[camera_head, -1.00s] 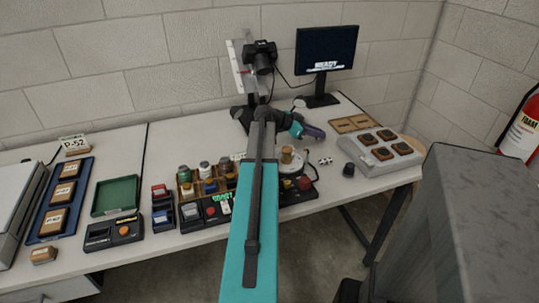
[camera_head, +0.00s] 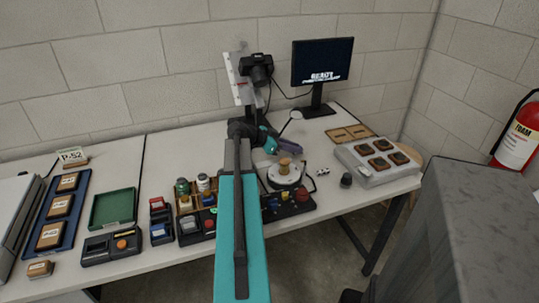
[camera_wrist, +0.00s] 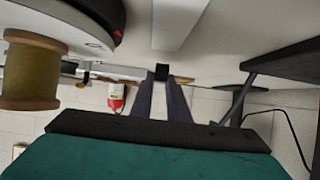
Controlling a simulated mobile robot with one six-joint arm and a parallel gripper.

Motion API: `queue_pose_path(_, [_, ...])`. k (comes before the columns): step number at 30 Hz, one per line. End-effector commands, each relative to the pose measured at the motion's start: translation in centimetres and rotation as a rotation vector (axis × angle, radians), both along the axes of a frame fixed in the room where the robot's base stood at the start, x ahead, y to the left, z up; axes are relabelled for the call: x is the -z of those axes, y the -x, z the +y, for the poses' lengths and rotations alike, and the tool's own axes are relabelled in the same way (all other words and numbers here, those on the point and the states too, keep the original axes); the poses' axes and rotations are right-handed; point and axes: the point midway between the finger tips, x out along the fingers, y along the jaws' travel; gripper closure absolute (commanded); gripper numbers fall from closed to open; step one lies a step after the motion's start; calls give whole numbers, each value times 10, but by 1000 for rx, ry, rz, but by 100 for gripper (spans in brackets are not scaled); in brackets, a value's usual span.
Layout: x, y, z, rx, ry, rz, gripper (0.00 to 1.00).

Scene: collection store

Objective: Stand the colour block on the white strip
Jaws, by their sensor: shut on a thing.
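My gripper (camera_head: 289,147) reaches over the bench behind the turntable, its purple fingers pointing right. In the wrist view, which is upside down, my gripper (camera_wrist: 162,82) is shut on a small black piece, the colour block (camera_wrist: 162,71), at the fingertips. Only its dark face shows, so its colours cannot be told. A pale raised strip (camera_wrist: 178,22), likely the white strip, lies on the bench at the top middle of the wrist view, apart from the block. In the head view I cannot make out the block or the strip.
A white turntable (camera_head: 284,180) with a wooden spool (camera_head: 284,165) stands close in front of my gripper. The camera stand (camera_head: 237,82) and monitor (camera_head: 322,63) are behind. A checkered piece (camera_head: 322,172), a dark cylinder (camera_head: 346,180) and a grey tray (camera_head: 369,174) are to the right.

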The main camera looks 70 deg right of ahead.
Motion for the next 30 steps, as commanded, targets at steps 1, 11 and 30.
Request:
queue_pose_path(1, [-1, -8, 7, -3, -1, 1, 100])
queue_pose_path(11, [0, -41, 33, -2, -1, 1, 100])
queue_pose_path(30, [-1, -61, 49, -5, -1, 0, 100])
